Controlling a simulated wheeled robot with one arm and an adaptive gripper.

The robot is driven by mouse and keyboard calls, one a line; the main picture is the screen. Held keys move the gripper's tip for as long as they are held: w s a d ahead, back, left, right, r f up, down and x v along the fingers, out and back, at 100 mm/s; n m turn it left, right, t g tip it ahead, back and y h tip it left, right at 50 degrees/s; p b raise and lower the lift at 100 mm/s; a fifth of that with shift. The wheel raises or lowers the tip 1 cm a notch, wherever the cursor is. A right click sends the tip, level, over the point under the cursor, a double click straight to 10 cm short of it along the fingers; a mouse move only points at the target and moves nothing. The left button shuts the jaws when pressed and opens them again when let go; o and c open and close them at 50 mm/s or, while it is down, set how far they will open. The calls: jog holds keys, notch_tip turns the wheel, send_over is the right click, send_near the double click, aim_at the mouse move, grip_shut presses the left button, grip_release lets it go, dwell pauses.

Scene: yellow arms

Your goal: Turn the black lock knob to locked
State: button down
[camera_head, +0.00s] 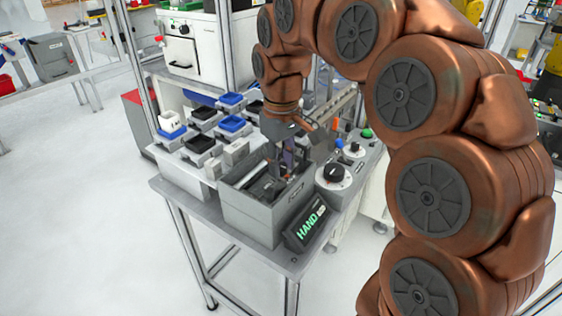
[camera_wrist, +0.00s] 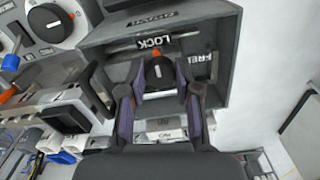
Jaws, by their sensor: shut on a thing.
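The black lock knob (camera_wrist: 158,74) sits inside an open grey box (camera_wrist: 221,85) in the wrist view. Its orange pointer mark is at the top, towards the LOCK label (camera_wrist: 153,42); the FREE label (camera_wrist: 203,57) is to the right. My gripper (camera_wrist: 161,88) has one purple-padded finger on each side of the knob and is shut on it. In the head view my gripper (camera_head: 287,163) reaches down into the grey box (camera_head: 249,216); the knob cannot be made out there.
A black-knobbed dial (camera_head: 333,174) on a grey panel stands right of the box. A green-lit HAND display (camera_head: 307,224) is at the box's front right. Several blue and black bins (camera_head: 202,114) stand behind. The box walls closely surround my gripper.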

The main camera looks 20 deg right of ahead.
aim_at(282, 167)
jog(key=c, duration=0.8)
grip_release()
jog(key=shift+r, duration=0.15)
jog(key=shift+r, duration=3.6)
jog(key=shift+s, duration=0.15)
